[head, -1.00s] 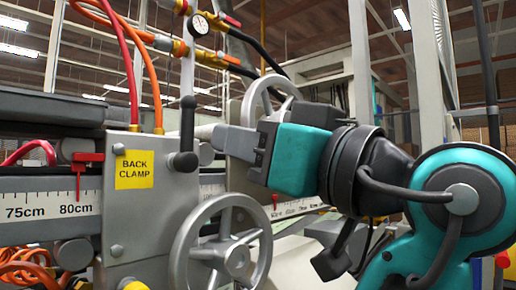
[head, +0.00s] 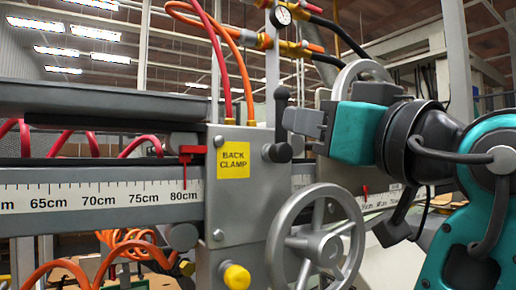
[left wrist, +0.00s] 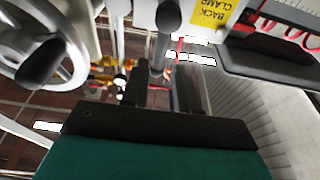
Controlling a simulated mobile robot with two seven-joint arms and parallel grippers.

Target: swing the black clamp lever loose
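The black clamp lever (head: 281,108) stands upright on its round hub, on the grey block right of the yellow BACK CLAMP label (head: 233,160). In the left wrist view the lever (left wrist: 167,18) shows at the top, just beyond the fingers. My left gripper (head: 302,121), with its teal body, is at the lever's right side with its fingertips very close to it. I cannot tell whether they touch. My right gripper is not in view.
A grey handwheel (head: 316,243) sits below the gripper, and another wheel (head: 362,72) is behind it. Red and orange hoses (head: 228,70) rise from the block near a pressure gauge (head: 283,15). A ruler rail (head: 100,200) runs left, with a red pointer (head: 186,152).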

